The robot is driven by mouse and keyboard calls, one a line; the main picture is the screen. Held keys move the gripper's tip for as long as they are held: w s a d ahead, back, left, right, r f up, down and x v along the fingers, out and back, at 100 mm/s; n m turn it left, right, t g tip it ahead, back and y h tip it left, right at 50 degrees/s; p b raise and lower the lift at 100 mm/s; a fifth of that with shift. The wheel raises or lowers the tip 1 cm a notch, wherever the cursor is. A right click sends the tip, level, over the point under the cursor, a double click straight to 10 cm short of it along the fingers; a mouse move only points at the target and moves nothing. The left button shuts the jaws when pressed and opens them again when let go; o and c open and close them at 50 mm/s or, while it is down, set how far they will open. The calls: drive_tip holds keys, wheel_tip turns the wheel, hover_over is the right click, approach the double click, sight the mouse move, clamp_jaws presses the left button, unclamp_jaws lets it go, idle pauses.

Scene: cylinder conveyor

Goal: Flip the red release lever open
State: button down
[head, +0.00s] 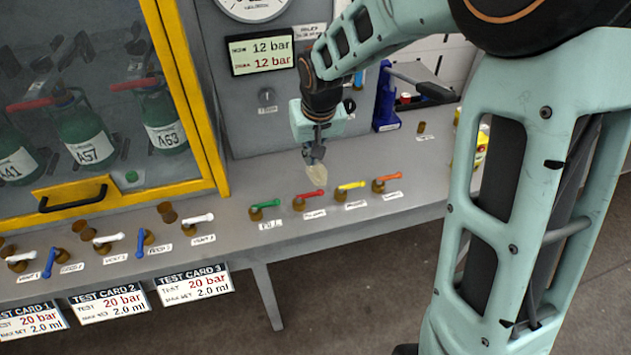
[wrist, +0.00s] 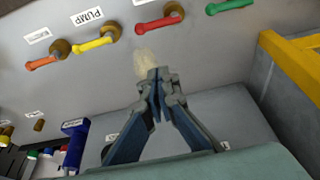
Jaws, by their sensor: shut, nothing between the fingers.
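The red lever (head: 313,194) lies along the front of the grey bench, between a green lever (head: 265,204) and a yellow lever (head: 351,186). Its handle points right in the head view. In the wrist view the red lever (wrist: 158,24) is at the top, with its brass pivot to the right. My gripper (head: 316,160) is shut and empty, pointing down above the bench just behind the red lever. In the wrist view my gripper (wrist: 157,78) shows its fingertips together, apart from the lever. A pale translucent patch lies between the fingertips and the lever.
An orange lever (head: 387,177) is at the right of the row. White and blue levers (head: 110,239) line the bench's left part. The yellow-framed cabinet (head: 190,95) with green cylinders stands at left. A blue tool (head: 386,98) stands at the back right.

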sight(308, 196)
drive_tip(key=shift+f, duration=0.1)
drive_tip(key=b+x, duration=0.1)
drive_tip(key=x, duration=0.9)
drive_tip(key=shift+f+b, duration=0.2)
drive_tip(key=shift+b, duration=0.1)
drive_tip(key=s, duration=0.1)
drive_tip(key=s+r, duration=0.1)
drive_tip(key=s+d, duration=0.1)
drive_tip(key=shift+r, duration=0.2)
drive_tip(key=shift+s, duration=0.4)
